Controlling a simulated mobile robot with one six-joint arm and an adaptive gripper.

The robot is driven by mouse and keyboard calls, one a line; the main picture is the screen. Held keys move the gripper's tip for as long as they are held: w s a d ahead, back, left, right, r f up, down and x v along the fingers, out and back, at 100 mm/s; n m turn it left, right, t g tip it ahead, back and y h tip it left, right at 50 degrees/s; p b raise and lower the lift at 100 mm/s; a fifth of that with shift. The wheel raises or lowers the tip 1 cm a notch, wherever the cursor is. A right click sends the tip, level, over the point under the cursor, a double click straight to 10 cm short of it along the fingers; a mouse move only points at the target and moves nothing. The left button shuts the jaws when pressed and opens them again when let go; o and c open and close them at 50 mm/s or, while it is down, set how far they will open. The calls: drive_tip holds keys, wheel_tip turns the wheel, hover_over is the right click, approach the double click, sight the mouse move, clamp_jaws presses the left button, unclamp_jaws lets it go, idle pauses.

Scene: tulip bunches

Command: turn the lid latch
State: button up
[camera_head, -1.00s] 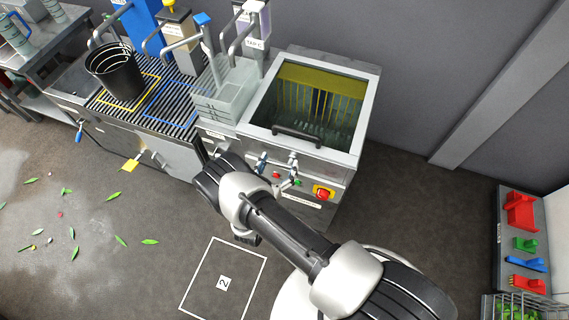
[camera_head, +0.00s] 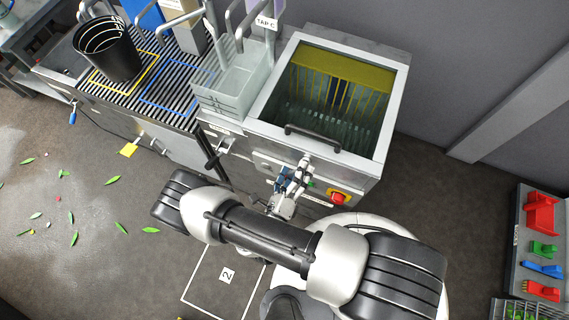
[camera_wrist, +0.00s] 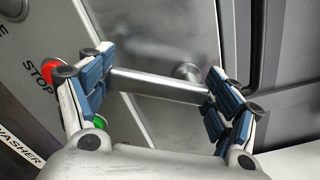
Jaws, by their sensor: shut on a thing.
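The lid latch is a grey metal bar (camera_wrist: 158,86) on a round pivot, on the steel front of the washer in the wrist view. My gripper (camera_wrist: 160,84) has one blue-padded finger at each end of the bar and is shut on it. In the head view my gripper (camera_head: 288,181) is at the washer front, just below the lid's edge, and partly covers the latch. The lid (camera_head: 335,95) has a clear pane and a black handle (camera_head: 312,138); it looks closed.
A red stop button (camera_head: 339,198) is to the right of the latch, with a green one close by. A clear bin (camera_head: 233,88) and a black bucket (camera_head: 107,52) stand to the left. A rack of coloured items (camera_head: 541,245) is at far right. Leaves lie on the floor.

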drive_tip(key=n, duration=0.2)
drive_tip(key=b, duration=0.1)
drive_tip(key=shift+s+d+f+n, duration=0.15)
drive_tip(key=shift+d+f+n, duration=0.15)
drive_tip(key=shift+n, duration=0.1)
drive_tip(key=shift+s+d+n+b, duration=0.1)
drive_tip(key=shift+d+n+b, duration=0.25)
drive_tip(key=shift+n, duration=0.45)
drive_tip(key=shift+s+d+n+b, duration=0.15)
drive_tip(key=shift+n+b, duration=0.3)
drive_tip(key=shift+n, duration=0.35)
drive_tip(key=o, duration=1.5)
drive_tip(key=shift+c, duration=0.2)
drive_tip(key=shift+a, duration=0.1)
drive_tip(key=v, duration=0.7)
drive_tip(key=shift+s, duration=0.2)
drive_tip(key=shift+r, duration=0.1)
